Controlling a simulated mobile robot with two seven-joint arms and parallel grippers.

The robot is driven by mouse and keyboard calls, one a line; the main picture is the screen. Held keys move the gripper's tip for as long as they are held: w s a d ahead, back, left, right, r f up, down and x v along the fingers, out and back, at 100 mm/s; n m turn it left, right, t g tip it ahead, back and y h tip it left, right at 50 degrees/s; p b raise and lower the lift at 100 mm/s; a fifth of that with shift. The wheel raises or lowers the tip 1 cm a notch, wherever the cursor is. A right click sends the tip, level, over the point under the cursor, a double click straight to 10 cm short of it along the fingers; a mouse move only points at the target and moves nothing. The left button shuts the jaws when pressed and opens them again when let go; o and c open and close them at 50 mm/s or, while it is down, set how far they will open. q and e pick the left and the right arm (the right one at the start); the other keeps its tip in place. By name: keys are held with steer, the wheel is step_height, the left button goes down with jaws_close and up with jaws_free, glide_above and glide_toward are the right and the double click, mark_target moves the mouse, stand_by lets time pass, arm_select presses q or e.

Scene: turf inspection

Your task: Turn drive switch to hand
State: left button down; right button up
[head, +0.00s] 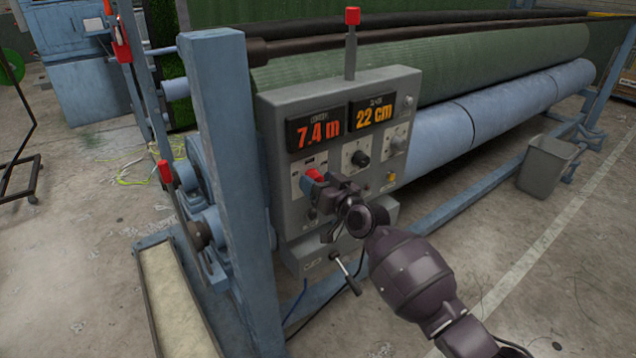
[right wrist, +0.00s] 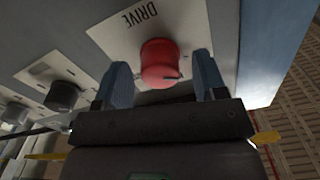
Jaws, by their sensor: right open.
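The drive switch is a red round knob (right wrist: 160,62) on a pale plate marked DRIVE in the right wrist view. Its small pointer mark is visible, but the position labels are not readable. In the head view the red knob (head: 314,173) is at the left of the grey control panel (head: 285,240), below the 7.4 m display. My right gripper (head: 322,184) is at the panel, open, with one finger on either side of the knob. Small gaps show beside the knob in the right wrist view, so it is not clamped. My left gripper is not in view.
A black knob (head: 361,159) and smaller controls are right of the drive switch. A lever with a black grip (head: 354,286) hangs below the panel. A blue post (head: 232,150) stands close on the left. A green turf roll (head: 450,62) and blue roller (head: 500,105) lie behind.

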steer(key=shift+w+a, duration=0.15)
steer(key=shift+c, duration=0.5)
steer(key=c, duration=0.8)
steer(key=shift+m, duration=0.4)
steer(key=m, duration=0.5)
steer(key=shift+m, duration=0.3)
steer(key=m, duration=0.3)
steer(key=shift+m, duration=0.4)
steer(key=shift+f+m, duration=0.1)
steer(key=shift+m, duration=0.7)
